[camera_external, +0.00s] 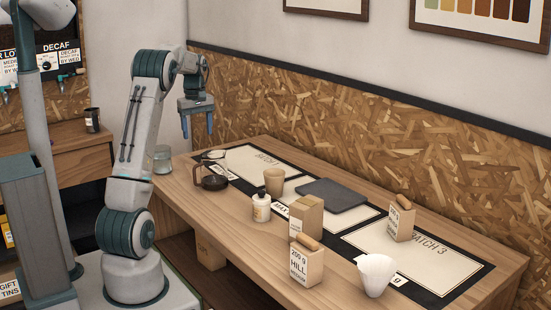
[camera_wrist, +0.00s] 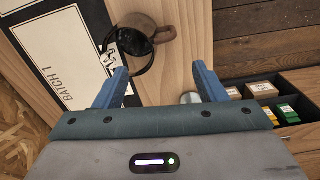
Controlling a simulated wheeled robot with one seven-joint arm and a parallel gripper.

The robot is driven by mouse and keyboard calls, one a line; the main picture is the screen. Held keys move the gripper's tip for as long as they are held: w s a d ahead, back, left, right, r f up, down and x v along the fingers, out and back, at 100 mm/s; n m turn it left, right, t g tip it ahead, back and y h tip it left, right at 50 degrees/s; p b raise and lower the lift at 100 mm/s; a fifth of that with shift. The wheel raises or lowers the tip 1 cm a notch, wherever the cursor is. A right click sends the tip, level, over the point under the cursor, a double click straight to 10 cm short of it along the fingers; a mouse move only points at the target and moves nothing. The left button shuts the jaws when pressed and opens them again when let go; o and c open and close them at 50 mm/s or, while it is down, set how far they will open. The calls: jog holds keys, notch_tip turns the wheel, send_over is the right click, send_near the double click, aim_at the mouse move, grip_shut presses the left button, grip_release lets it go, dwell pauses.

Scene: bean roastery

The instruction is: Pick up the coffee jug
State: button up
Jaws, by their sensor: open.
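In the wrist view the jug (camera_wrist: 137,38) shows from above, near the top, partly over the printed mat and partly over bare wood. My gripper (camera_external: 198,126) is open and empty, pointing down above the table's left end, higher than the jug and apart from it. In the wrist view its blue fingers (camera_wrist: 160,76) are spread, with the jug beyond them and more toward the left finger.
A glass beaker (camera_external: 162,159) stands left of the jug. The chipboard wall (camera_external: 300,125) runs behind.

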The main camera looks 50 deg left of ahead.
send_over(209, 172)
jog(key=s+a, duration=0.2)
jog(key=a, duration=0.1)
notch_tip(209, 172, down, 8)
jog(key=shift+d+f, duration=0.15)
jog(key=shift+f, duration=0.1)
jog(key=shift+s+d+f+p, duration=0.15)
jog(key=shift+f+p, duration=0.3)
jog(key=shift+f, duration=0.9)
jog(key=shift+s+d+f+p, duration=0.15)
jog(key=shift+f+p, duration=0.25)
jog(key=shift+f, duration=0.9)
jog(key=shift+a+r, duration=0.1)
jog(key=c, duration=1.4)
